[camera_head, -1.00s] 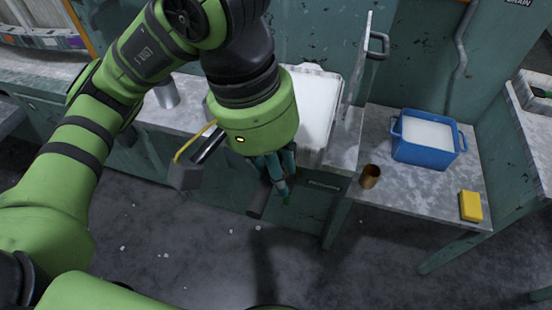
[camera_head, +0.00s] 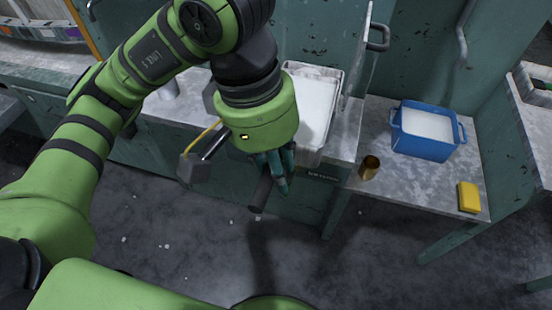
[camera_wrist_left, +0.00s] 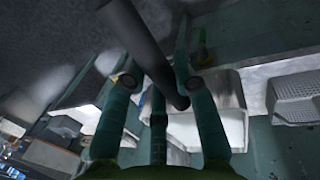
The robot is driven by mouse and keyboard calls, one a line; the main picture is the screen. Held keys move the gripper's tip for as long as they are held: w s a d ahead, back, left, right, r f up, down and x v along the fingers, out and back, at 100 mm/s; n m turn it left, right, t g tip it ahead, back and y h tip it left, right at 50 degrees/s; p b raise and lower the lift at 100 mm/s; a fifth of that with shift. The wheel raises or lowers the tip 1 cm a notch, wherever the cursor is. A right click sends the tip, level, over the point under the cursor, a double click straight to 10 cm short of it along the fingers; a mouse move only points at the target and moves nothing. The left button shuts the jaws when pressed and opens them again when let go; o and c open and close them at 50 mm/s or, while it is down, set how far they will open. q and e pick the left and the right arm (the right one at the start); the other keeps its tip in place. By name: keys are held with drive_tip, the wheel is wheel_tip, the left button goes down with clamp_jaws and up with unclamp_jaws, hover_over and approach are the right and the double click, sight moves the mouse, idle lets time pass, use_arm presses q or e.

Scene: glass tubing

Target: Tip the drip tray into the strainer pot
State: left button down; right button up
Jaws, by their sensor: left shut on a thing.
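My left gripper (camera_head: 276,176) is in front of the counter, its teal fingers pointing down. It is shut on a dark rod (camera_head: 260,194), which hangs over the floor. The rod (camera_wrist_left: 143,40) also passes between the fingers in the left wrist view. What it joins to, if anything, is hidden. A white, shallow tray (camera_head: 316,105) lies on the counter behind the wrist and may be the drip tray; I cannot tell. A blue two-handled box (camera_head: 422,146) with a white inside stands on the right table and may be the strainer pot. My right gripper is out of view.
A brown cup (camera_head: 369,167) and a yellow block (camera_head: 469,197) stand on the right table. An upright thin panel with a handle (camera_head: 378,40) rises beside the tray. A perforated pale box (camera_wrist_left: 296,97) shows in the left wrist view. The floor in front is mostly open.

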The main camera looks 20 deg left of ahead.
use_arm(q)
drive_tip(key=shift+w+r+g+p, duration=0.15)
drive_tip(key=shift+r+g+p, duration=0.85)
drive_tip(key=shift+p, duration=1.1)
drive_tip(key=shift+w+r+g+p, duration=0.15)
drive_tip(key=shift+r+g+p, duration=0.35)
drive_tip(key=shift+r+p, duration=1.25)
drive_tip(key=shift+w+r+g+p, duration=0.55)
drive_tip(key=shift+r+p, duration=0.15)
drive_tip(key=shift+p, duration=0.25)
drive_tip(key=w+r+n+g+p, duration=0.1)
drive_tip(key=w+r+g+p, duration=0.5)
drive_tip(key=r+p, duration=0.4)
drive_tip(key=shift+w+d+p, duration=0.2)
drive_tip(key=shift+w+p, duration=0.55)
drive_tip(key=shift+p, duration=1.75)
